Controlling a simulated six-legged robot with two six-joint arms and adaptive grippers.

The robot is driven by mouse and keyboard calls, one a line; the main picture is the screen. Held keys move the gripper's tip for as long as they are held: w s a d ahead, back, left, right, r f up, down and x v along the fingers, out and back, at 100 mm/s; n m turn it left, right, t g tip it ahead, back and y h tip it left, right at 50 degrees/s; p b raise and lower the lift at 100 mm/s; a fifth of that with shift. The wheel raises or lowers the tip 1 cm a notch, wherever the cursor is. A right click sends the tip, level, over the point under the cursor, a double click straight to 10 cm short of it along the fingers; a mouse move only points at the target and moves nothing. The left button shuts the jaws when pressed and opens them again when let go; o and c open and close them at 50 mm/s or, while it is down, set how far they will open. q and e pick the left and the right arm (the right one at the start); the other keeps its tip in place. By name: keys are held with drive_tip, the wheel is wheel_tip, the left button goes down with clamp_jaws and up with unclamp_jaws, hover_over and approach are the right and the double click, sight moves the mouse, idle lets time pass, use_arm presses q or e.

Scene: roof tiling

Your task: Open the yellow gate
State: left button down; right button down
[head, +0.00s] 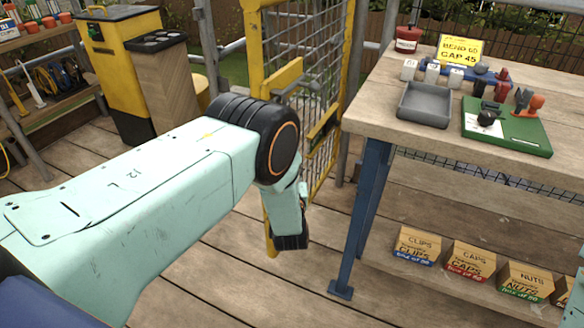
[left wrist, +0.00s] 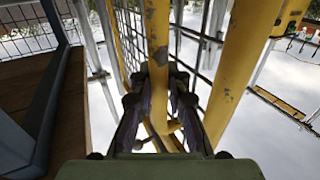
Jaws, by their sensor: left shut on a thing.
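The yellow gate (head: 256,45) stands in the middle of the head view, with a tall yellow frame and grey mesh. Its lower part is partly hidden by my left arm. In the left wrist view, a worn yellow bar of it (left wrist: 158,45) runs down between the fingers of my left gripper (left wrist: 159,82). The gripper is shut on this bar. A second, thicker yellow upright (left wrist: 240,60) stands just right of the fingers. In the head view the fingers cannot be made out beyond my wrist. Whether the gate stands ajar is unclear. My right gripper is not in view.
A wooden workbench (head: 372,112) with blue legs (head: 366,215) stands close right of the gate. It bears a grey tray (head: 424,104) and a green board (head: 510,128). Several labelled boxes (head: 418,246) sit below. A yellow cabinet (head: 120,35) is at back left. Bare decking (head: 210,265) lies in front.

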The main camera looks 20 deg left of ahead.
use_arm(q)
drive_tip(key=shift+s+a+f, duration=0.1)
drive_tip(key=shift+s+f, duration=0.2)
drive_tip(key=shift+f, duration=0.05)
drive_tip(key=c, duration=1.7)
unclamp_jaws()
drive_tip(key=o, duration=0.4)
drive_tip(key=shift+w+r, duration=0.15)
drive_tip(key=shift+r, duration=0.1)
drive_tip(key=v, duration=1.2)
drive_tip(key=shift+f, duration=0.1)
